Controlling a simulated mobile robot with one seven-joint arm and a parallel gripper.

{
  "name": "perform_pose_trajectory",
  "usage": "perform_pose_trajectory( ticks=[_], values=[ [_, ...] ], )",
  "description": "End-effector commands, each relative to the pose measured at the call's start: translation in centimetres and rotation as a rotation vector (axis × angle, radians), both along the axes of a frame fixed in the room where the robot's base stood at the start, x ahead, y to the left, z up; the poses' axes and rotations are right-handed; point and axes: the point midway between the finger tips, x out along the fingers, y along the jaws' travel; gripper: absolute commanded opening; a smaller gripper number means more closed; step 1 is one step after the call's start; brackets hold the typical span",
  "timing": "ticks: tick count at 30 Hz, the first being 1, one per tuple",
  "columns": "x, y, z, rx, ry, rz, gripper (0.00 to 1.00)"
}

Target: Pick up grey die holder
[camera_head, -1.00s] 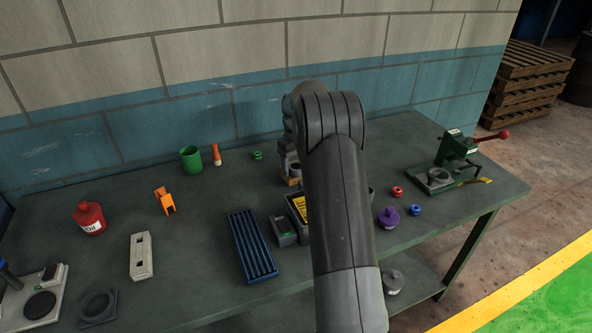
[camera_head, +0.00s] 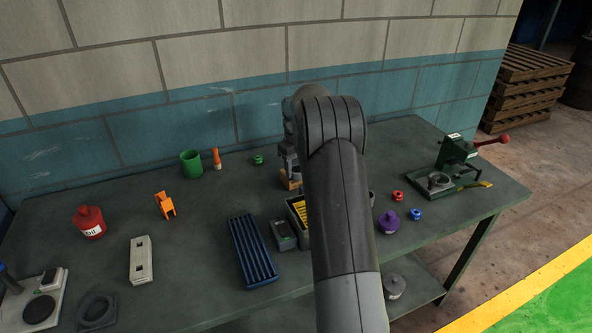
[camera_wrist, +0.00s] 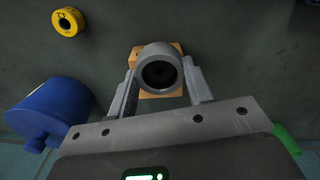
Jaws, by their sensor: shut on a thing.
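The grey die holder (camera_wrist: 160,72) is a short round cylinder with a dark central hole. In the wrist view it sits between the two fingers of my gripper (camera_wrist: 163,84), which is shut on it. A light wooden block (camera_wrist: 173,92) lies directly under the holder; I cannot tell whether the two touch. In the head view my gripper (camera_head: 289,160) is at the back of the bench, above the wooden block (camera_head: 289,184). My arm hides much of that area, and the holder is not clear there.
In the wrist view a blue cylinder (camera_wrist: 52,108) lies close on the left and a yellow ring (camera_wrist: 68,21) farther off. In the head view a green ring (camera_head: 258,160), green cup (camera_head: 191,163) and blue ribbed tray (camera_head: 252,250) are left of my arm; a purple knobbed piece (camera_head: 388,222) is right.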

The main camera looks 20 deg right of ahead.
Motion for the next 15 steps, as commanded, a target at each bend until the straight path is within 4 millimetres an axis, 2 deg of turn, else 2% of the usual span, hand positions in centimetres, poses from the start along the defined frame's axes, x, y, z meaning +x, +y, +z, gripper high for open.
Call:
perform_pose_trajectory(
  ticks=[5, 8, 15],
  values=[
    [0.0, 0.0, 2.0, -0.001, -0.003, 0.000, 0.09],
    [0.1, 0.0, 4.0, -0.002, -0.005, 0.000, 0.09],
    [-4.0, -4.1, 7.1, -0.001, -0.003, -0.005, 0.09]
  ],
)
